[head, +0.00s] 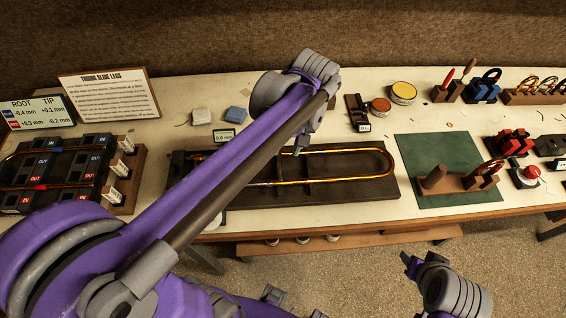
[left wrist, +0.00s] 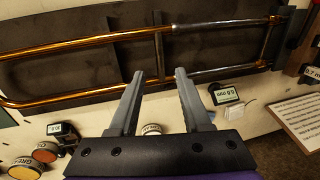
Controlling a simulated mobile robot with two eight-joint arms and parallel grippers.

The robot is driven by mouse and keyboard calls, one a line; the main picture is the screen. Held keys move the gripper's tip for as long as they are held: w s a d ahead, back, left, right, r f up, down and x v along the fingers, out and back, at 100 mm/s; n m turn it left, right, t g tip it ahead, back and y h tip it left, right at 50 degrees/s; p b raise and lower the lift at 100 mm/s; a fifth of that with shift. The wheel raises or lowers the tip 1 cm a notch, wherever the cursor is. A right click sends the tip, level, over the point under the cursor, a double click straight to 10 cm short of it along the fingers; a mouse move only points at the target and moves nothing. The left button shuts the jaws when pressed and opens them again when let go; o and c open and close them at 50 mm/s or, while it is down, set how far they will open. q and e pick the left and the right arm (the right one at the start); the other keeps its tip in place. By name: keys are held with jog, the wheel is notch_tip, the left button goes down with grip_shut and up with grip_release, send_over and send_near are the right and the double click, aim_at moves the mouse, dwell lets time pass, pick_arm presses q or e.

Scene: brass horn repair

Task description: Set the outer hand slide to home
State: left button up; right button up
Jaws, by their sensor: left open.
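The outer hand slide (head: 388,163) is a long brass U lying in a dark tray (head: 340,195), its bend toward the right end. My left arm crosses over the tray and hides its left part. In the left wrist view the slide's brass tubes (left wrist: 75,90) run across the picture, with silvery tube (left wrist: 215,70) showing toward the right. My left gripper (head: 301,147) is above the slide; in the left wrist view its fingers (left wrist: 160,75) are apart with nothing held, tips near the closer tube. Contact cannot be told. My right gripper (head: 411,262) is in front of the bench, away from the slide.
A small readout (left wrist: 225,95) stands beside the tray. A labelled black fixture (head: 55,170) and a paper sign (head: 108,95) are at the left. A green mat (head: 420,150) with a wooden stand (head: 455,182) lies right of the tray. Round tins (head: 403,92) stand behind.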

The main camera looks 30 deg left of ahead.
aim_at(281, 167)
pick_arm(q)
jog(key=f, duration=0.4)
jog(key=a+f, duration=0.1)
jog(key=f, duration=0.2)
jog(key=shift+s+a, duration=0.1)
jog(key=shift+s, duration=0.3)
jog(key=shift+r, duration=0.1)
grip_shut()
dwell(0.8)
